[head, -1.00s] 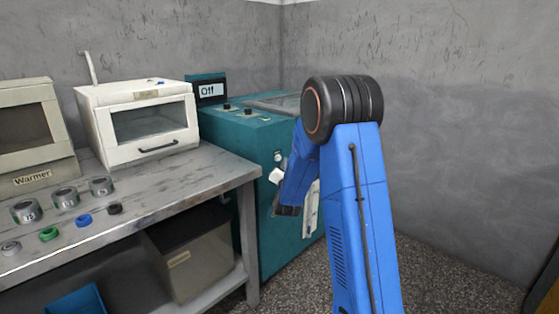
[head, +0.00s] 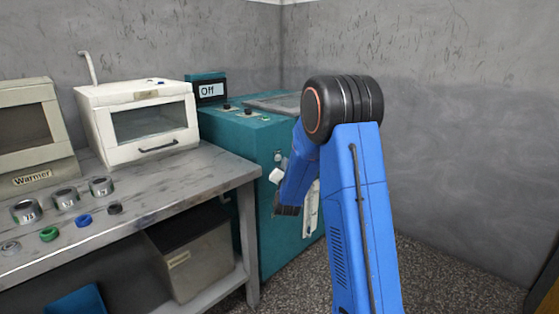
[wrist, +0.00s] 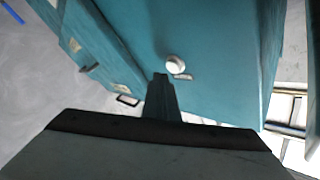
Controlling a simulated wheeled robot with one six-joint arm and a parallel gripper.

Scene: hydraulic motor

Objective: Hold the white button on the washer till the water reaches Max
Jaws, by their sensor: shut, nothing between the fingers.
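The washer (head: 237,150) is a teal machine in the corner, beyond the end of the table. Its display (head: 211,90) reads "Off". In the wrist view, the round white button (wrist: 176,64) stands out from the washer's teal face, with a small pale label beside it. My gripper (wrist: 161,77) is shut and empty. Its tips appear just below and left of the button in that view; I cannot tell whether they touch it. In the head view, my blue arm covers part of the washer's front and the fingertips are hard to make out. No water level is visible.
The grey table (head: 145,200) on the left holds a white oven (head: 140,120), a warmer (head: 35,130), metal cups and small coloured rings. A grey bin (head: 185,262) stands on its lower shelf. The floor right of my arm is clear up to the wall.

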